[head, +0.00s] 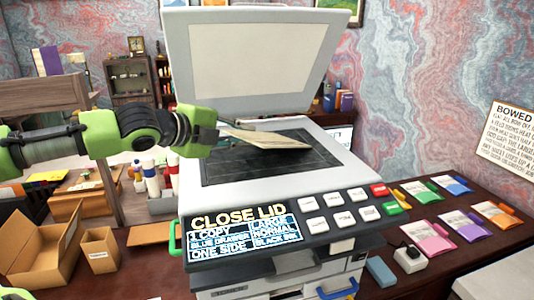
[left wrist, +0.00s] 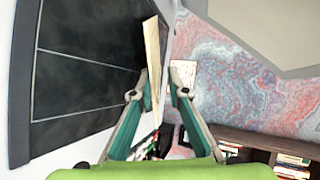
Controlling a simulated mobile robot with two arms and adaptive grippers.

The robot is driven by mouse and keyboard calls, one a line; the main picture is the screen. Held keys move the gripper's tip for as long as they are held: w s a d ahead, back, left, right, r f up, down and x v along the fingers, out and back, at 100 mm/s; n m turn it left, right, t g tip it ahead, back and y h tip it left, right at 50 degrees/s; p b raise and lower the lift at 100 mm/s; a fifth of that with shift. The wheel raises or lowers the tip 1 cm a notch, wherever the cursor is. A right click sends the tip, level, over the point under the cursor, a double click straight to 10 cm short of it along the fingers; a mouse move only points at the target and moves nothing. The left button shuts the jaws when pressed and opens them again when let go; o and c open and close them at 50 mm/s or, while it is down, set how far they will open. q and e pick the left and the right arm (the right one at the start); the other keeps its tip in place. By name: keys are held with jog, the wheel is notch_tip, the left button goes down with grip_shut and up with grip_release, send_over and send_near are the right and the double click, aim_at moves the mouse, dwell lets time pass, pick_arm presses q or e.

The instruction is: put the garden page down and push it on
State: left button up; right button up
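The garden page (head: 262,138), a pale sheet, slants over the dark copier glass (head: 230,170). Its right end is at or just above the glass; I cannot tell if it touches. What is printed on it cannot be made out. My left gripper (head: 222,132) is at the page's left end. In the left wrist view the page (left wrist: 153,60) stands nearly edge-on between the fingertips (left wrist: 158,92). It lies against or near the left finger, with a gap to the right finger, so the gripper looks open around it.
The copier lid (head: 255,60) stands raised behind the glass. The front panel screen (head: 243,232) reads "CLOSE LID", beside several buttons (head: 338,207). Coloured packets (head: 428,237) lie on the desk at right. An open cardboard box (head: 35,255) is at left.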

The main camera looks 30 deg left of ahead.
pick_arm(q)
jog(key=p+v, duration=0.4)
jog(key=v, duration=0.4)
jog(key=shift+p, duration=0.35)
notch_tip(320, 180, up, 7)
jog(key=s+p, duration=0.3)
jog(key=p, duration=0.5)
jog(key=shift+a, duration=0.15)
